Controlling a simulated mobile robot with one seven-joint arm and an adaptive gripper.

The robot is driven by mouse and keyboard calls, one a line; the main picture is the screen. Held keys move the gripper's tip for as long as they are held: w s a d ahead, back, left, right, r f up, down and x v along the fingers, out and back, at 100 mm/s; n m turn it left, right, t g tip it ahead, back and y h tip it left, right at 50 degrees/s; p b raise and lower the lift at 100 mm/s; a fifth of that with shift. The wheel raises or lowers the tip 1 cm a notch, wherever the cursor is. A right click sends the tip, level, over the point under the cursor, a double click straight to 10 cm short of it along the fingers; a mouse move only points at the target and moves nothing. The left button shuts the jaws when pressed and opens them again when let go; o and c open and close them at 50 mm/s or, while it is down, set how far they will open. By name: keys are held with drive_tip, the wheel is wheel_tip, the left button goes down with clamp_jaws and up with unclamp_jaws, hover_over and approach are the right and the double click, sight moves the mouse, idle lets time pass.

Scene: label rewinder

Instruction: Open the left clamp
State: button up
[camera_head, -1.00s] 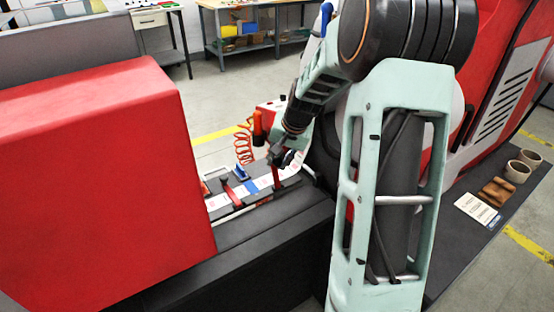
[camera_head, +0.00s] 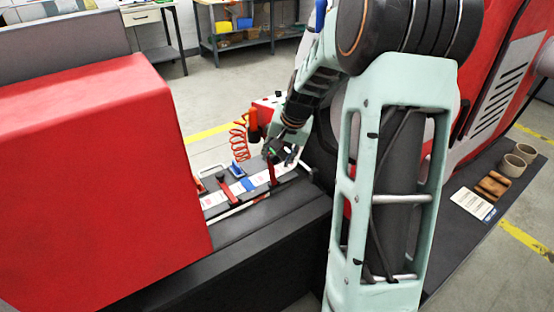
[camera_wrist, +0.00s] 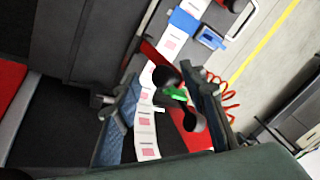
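The left clamp (camera_head: 228,192) is a red bar lying down across the white label strip, with a dark and red knob at its far end. In the wrist view, only its knob end (camera_wrist: 234,5) shows at the top edge. The other, right clamp (camera_head: 272,170) has its red lever standing upright. My gripper (camera_head: 282,157) is just beside the top of that lever. In the wrist view my gripper (camera_wrist: 163,112) is open, with the right clamp's red lever and black knobs (camera_wrist: 192,117) between or just beyond its fingers. I cannot tell whether they touch.
Blue tape (camera_head: 248,184) crosses the strip between the clamps, with a blue tool (camera_head: 238,170) behind it. A red coiled hose (camera_head: 239,140) hangs behind the bench. A large red housing (camera_head: 95,190) stands at the left of the strip.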

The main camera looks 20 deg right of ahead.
drive_tip(key=v, duration=1)
drive_tip(key=shift+d+r, duration=0.15)
drive_tip(key=shift+s, duration=0.1)
